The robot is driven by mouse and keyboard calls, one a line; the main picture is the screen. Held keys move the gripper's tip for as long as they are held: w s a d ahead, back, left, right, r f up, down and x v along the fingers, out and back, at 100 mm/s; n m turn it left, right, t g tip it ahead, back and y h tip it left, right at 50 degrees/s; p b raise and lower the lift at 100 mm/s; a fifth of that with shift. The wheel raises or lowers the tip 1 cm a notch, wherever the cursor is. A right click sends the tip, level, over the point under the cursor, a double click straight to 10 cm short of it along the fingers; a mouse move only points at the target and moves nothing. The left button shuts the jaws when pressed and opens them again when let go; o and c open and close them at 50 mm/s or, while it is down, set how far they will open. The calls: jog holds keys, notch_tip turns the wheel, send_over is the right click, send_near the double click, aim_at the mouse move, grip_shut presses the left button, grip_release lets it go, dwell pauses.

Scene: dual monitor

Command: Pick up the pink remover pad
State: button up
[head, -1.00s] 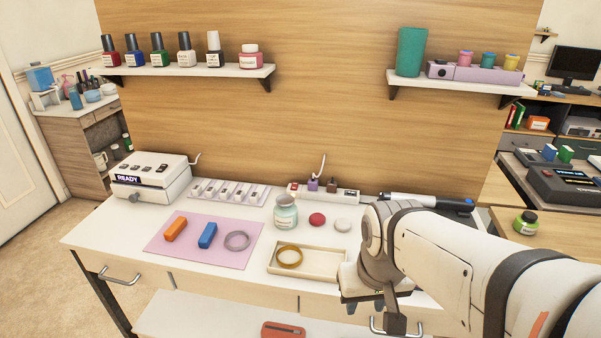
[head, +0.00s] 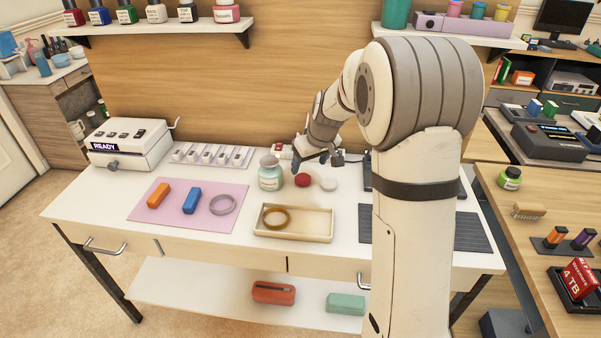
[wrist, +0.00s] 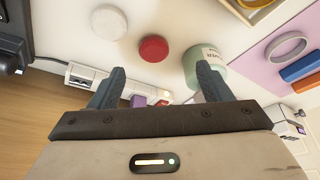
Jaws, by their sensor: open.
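The pink remover pad, a round red-pink disc (head: 302,180), lies on the white desk (head: 100,200) between the remover jar (head: 270,175) and a round white pad (head: 327,184). In the wrist view the pink pad (wrist: 153,48) lies just beyond the gap between my fingertips, nearer the middle than the white pad (wrist: 109,22) and the jar (wrist: 207,62). My gripper (head: 314,164) is open and empty, above and slightly behind the pads. Its two dark fingers also show in the wrist view (wrist: 161,72); the right finger overlaps the jar in that picture.
The jar stands close beside the pink pad. A shallow tray (head: 323,223) with a gold ring (head: 276,217) lies in front. A pink mat (head: 150,208) holds orange and blue blocks and a grey ring. A white power strip (wrist: 88,80) lies behind the pads.

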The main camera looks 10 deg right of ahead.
aim_at(303, 176)
jog(key=w+f, duration=0.3)
jog(key=shift+w+f, duration=0.15)
jog(key=shift+w, duration=0.05)
jog(key=x, duration=0.6)
jog(key=shift+c, duration=0.3)
jog(key=c, duration=1)
notch_tip(303, 176, up, 10)
jog(key=s+d+r+b, duration=0.2)
jog(key=s+d+r, duration=0.2)
jog(key=s+d, duration=0.7)
jog(key=s+d+r+b, duration=0.2)
jog(key=s+d+r, duration=0.2)
jog(key=s+d, duration=0.8)
jog(key=shift+s+d, duration=0.3)
jog(key=shift+d, duration=0.1)
